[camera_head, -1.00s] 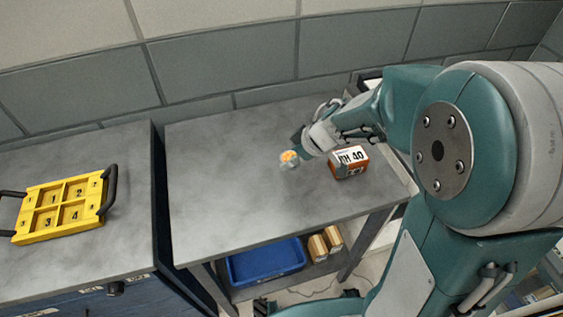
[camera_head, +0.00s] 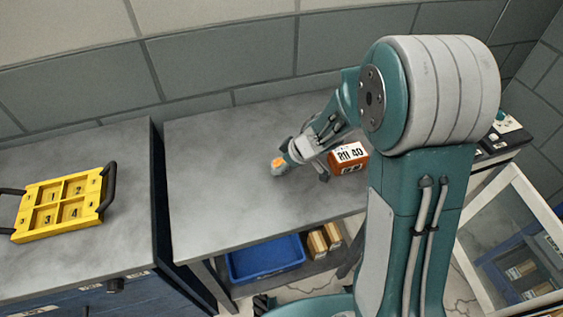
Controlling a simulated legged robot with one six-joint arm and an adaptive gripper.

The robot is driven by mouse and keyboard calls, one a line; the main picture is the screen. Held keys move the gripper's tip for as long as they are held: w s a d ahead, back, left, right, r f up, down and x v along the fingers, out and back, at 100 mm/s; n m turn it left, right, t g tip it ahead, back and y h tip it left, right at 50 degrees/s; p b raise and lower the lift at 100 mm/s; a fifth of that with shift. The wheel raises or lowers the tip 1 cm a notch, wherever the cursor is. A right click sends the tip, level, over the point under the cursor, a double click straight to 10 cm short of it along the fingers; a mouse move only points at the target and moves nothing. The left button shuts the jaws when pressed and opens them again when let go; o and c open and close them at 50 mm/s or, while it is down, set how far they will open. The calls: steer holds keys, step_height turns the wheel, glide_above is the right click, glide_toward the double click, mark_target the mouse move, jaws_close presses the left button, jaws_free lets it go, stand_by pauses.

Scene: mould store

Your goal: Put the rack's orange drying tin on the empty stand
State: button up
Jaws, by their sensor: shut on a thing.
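My gripper (camera_head: 284,157) is above the middle grey table, near its back half. It is shut on a small orange tin (camera_head: 278,163), which shows at its fingertips. The tin is small and partly covered by the fingers, and I cannot tell whether it touches the tabletop. A yellow rack (camera_head: 43,234) with black handles lies on the left bench; its numbered compartments look empty. I cannot make out a separate stand in this view.
An orange-brown box marked "RH 40" (camera_head: 349,157) stands right of my gripper, close to my arm. The middle table (camera_head: 215,195) is clear on its left. A blue tray (camera_head: 265,258) and tan blocks (camera_head: 318,243) sit on the shelf below. A gap separates bench and table.

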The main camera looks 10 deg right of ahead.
steer(key=o, duration=1.1)
steer(key=shift+c, duration=0.2)
